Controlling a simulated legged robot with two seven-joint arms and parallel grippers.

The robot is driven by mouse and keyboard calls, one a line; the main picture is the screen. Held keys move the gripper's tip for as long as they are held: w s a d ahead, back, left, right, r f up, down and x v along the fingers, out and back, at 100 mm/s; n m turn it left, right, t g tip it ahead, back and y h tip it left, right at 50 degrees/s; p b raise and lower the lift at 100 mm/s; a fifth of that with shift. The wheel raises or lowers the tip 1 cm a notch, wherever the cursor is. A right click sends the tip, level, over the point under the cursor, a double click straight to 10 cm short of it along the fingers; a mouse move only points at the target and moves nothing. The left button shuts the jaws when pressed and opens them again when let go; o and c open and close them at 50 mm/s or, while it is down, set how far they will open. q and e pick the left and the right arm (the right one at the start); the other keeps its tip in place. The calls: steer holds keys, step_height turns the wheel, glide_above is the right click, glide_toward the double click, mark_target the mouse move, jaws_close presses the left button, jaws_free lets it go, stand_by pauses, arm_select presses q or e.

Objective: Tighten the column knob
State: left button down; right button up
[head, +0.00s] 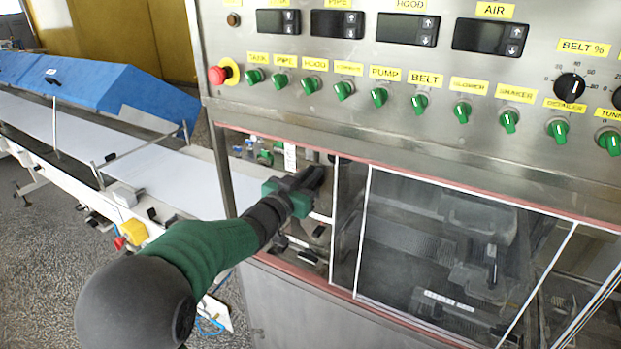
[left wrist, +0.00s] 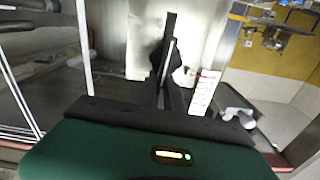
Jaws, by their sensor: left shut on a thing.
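My left arm reaches from the bottom left into the opening below the control panel in the head view. My left gripper (head: 312,178) is at the left end of that opening. In the left wrist view, its fingers (left wrist: 167,60) are shut on the column knob (left wrist: 179,74), a dark rounded knob in front of a pale metal plate. The fingers cover the middle of the knob, and only its sides show. In the head view the gripper hides the knob. My right gripper is not in view.
A white scale strip (left wrist: 205,92) stands beside the knob. The control panel (head: 420,130) with green switches overhangs the opening. A clear window (head: 440,240) with white edges lies right of my gripper. A white conveyor belt (head: 170,178) runs at the left.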

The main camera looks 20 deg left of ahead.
mark_target(326, 183)
arm_select(q)
steer(key=f+m+b, duration=0.1)
steer(key=m+b, duration=0.3)
steer(key=d+f+m+b, duration=0.1)
steer(key=m+b, duration=0.3)
steer(key=b, duration=0.1)
steer(key=d+f+m+b, duration=0.1)
steer(key=m+b, duration=0.3)
steer(key=m, duration=0.1)
steer(key=shift+s+d+f, duration=0.1)
steer(key=shift+d+f, duration=0.1)
steer(key=shift+f, duration=0.15)
steer(key=shift+d+f+m+b, duration=0.1)
steer(key=shift+f+m+b, duration=0.1)
steer(key=shift+m+b, duration=1.6)
steer(key=shift+m, duration=0.3)
steer(key=c, duration=1.5)
jaws_free()
steer(key=shift+r, duration=0.25)
